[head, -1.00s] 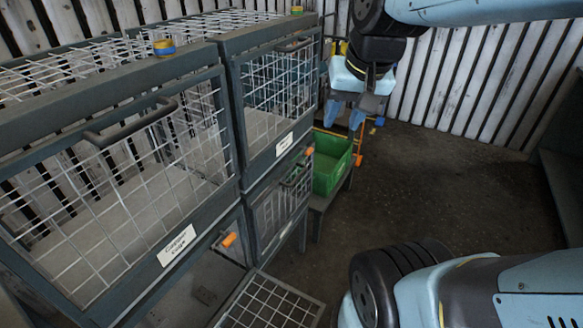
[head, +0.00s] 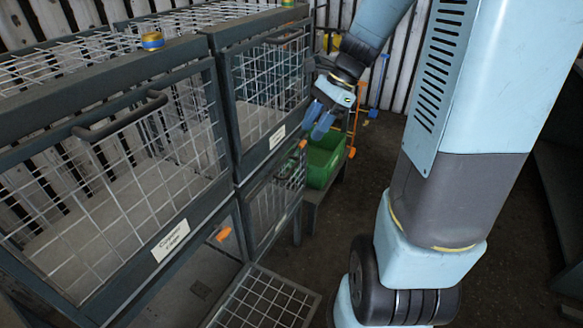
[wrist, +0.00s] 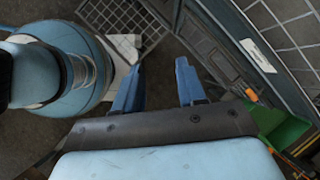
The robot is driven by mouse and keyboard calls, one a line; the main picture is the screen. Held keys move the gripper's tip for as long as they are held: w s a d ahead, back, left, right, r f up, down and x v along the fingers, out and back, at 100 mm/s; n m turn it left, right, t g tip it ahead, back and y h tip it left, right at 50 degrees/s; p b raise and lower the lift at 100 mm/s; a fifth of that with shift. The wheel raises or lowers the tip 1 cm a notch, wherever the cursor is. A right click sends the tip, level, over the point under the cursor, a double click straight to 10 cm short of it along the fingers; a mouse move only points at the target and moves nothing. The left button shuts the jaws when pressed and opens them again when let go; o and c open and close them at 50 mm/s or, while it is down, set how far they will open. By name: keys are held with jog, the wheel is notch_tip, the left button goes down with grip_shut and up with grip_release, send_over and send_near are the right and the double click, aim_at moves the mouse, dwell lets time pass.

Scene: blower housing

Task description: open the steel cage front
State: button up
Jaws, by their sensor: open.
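Two upper cage fronts of white wire mesh in dark frames stand side by side in the head view. The left cage front (head: 115,185) has a grey bar handle (head: 120,115) near its top and a white label (head: 170,240). The right cage front (head: 270,95) has a similar handle (head: 284,36) and a smaller label (head: 277,135), too small to read surely. Both look shut. I cannot tell which is the steel cage. My gripper (head: 322,120) is open and empty, blue fingers pointing down, near the right cage front's right side. Both fingers show apart in the wrist view (wrist: 158,88).
Below, a mesh panel (head: 262,302) lies lowered in front of the left lower compartment. A lower right mesh front (head: 275,205) has an orange part by it. A green bin (head: 323,162) stands beyond on a low stand. Dark floor is free right of the cages.

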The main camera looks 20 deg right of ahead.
jog(key=w+d+f+m+y, duration=0.5)
jog(key=w+f+m, duration=0.3)
jog(key=f+m, duration=0.4)
jog(key=m+t+y, duration=0.4)
jog(key=m+t, duration=0.3)
jog(key=m, duration=0.6)
send_near(292, 168)
jog(key=x, duration=1)
jog(key=shift+f, duration=0.4)
grip_shut()
jog(key=shift+s, duration=0.1)
